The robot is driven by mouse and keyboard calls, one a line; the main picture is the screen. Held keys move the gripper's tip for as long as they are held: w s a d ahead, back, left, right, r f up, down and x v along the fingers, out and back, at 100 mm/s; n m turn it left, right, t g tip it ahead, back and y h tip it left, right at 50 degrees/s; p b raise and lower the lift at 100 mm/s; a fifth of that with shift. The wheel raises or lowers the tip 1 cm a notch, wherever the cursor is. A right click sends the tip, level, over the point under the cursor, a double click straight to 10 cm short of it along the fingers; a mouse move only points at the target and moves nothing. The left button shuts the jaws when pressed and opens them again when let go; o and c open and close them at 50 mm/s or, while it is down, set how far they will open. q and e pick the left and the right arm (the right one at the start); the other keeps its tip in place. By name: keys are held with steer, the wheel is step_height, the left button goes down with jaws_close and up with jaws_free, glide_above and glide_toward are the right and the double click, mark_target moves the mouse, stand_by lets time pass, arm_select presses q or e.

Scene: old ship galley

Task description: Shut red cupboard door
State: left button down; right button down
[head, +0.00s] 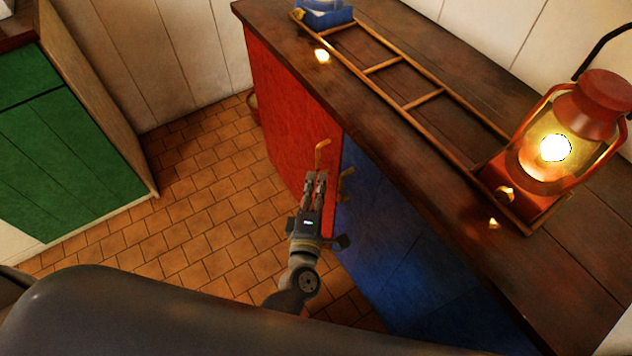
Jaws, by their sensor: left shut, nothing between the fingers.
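The red cupboard door (285,105) is on the front of the dark wooden counter, left of the blue door. It looks shut or nearly shut; its top edge runs close along the counter's edge, and a small gap cannot be ruled out. Its brass handle (322,150) is near its right edge. My left gripper (316,178) is shut and empty, with its fingertips just below that handle, in front of the door's right edge. I cannot tell whether the fingers touch the door. My right gripper is not in view.
The blue door (400,240) with its own brass handle (346,183) is just right of my left gripper. A lit red lantern (598,100) and a wooden rack (410,104) are on the counter. Green cupboards (65,150) stand at left. The tiled floor (205,205) between is clear.

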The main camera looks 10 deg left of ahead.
arm_select(q)
steer(key=s, duration=1.2)
steer(key=shift+d, duration=0.45)
